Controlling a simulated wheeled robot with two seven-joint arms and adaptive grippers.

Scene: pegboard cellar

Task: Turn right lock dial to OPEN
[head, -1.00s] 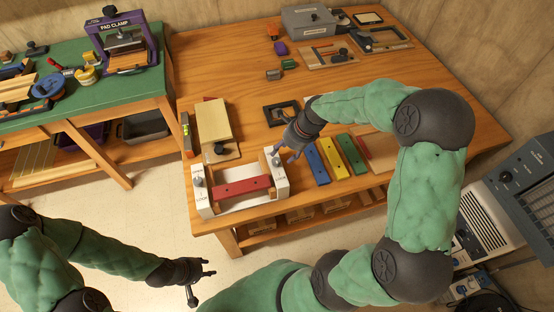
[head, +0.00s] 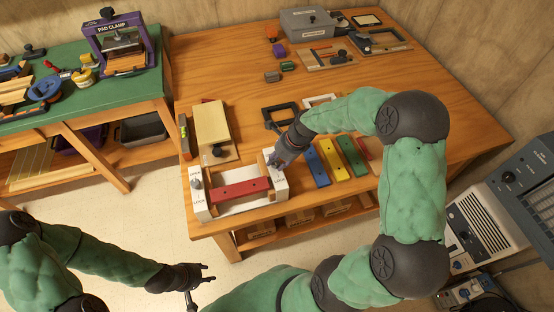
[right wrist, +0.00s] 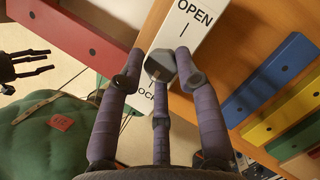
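The right lock dial (right wrist: 160,66) is a dark grey knob on a white block (right wrist: 183,38) lettered OPEN at one end and, partly covered, LOCK at the other. In the right wrist view my right gripper (right wrist: 159,68) has its fingers around the dial; whether they press on it I cannot tell. In the head view my right gripper (head: 277,163) covers the dial on the right white block (head: 275,186). The left lock dial (head: 196,184) stands on the left white block. My left gripper (head: 205,275) is open and empty, low in front of the bench.
A red bar (head: 240,188) spans between the white blocks. Blue (head: 318,165), yellow (head: 334,160) and green bars lie right of my right gripper. A green-topped bench (head: 100,97) is at the left.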

